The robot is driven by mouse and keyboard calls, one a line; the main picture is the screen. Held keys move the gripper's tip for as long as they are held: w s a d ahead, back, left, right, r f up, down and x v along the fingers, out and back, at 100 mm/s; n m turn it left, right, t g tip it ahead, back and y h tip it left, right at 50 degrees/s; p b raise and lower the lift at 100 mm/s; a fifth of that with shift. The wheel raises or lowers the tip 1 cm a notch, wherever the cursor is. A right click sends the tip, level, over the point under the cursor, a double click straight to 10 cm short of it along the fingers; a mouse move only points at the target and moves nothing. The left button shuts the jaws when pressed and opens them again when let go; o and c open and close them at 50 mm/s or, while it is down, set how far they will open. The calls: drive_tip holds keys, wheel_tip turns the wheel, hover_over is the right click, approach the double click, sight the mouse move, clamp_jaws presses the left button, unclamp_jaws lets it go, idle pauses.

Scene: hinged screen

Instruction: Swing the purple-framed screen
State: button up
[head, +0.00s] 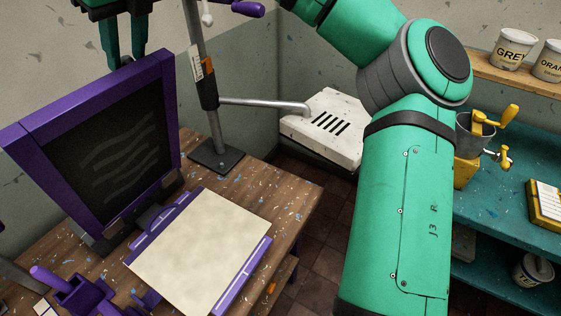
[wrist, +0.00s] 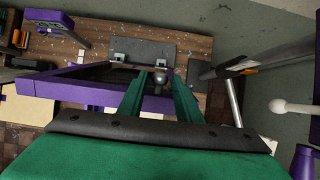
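The purple-framed screen (head: 165,105) is raised on its hinge over the wooden bench, its dark mesh facing the head camera. My gripper (head: 125,58) is at the screen's upper edge in the head view. In the wrist view my gripper (wrist: 160,80) shows two green fingers apart, with part of the frame seen between them. I cannot tell whether the fingers touch the frame. The hinge base is partly hidden behind the screen.
A cream board with purple edges (head: 200,250) lies on the wooden bench (head: 285,190) before the screen. A metal post (head: 205,100) stands close right of the screen, with a side arm reaching a white slotted box (head: 325,128). Purple tools (head: 85,292) sit at front left.

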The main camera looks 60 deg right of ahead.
drive_tip(key=shift+w+f, duration=0.2)
drive_tip(key=shift+f, duration=0.1)
drive_tip(key=shift+c, duration=1.2)
drive_tip(key=c, duration=0.4)
drive_tip(key=shift+s+d+f, duration=0.15)
drive_tip(key=shift+s+f, duration=0.55)
drive_tip(key=shift+s, duration=1.2)
drive_tip(key=shift+s+d+f, duration=0.15)
drive_tip(key=shift+s+f, duration=0.55)
drive_tip(key=shift+s, duration=1.2)
drive_tip(key=shift+s+d+f, duration=0.15)
drive_tip(key=shift+s+f, duration=0.55)
drive_tip(key=shift+s, duration=1.2)
drive_tip(key=shift+s+d+f, duration=0.15)
drive_tip(key=shift+s+f, duration=1.1)
drive_tip(key=shift+s, duration=0.35)
drive_tip(key=shift+s+d+f, duration=0.1)
drive_tip(key=shift+s+f, duration=1.15)
drive_tip(key=shift+s, duration=0.35)
drive_tip(key=shift+s+d+f, duration=0.15)
drive_tip(key=shift+s+f, duration=1.1)
drive_tip(key=shift+s, duration=0.35)
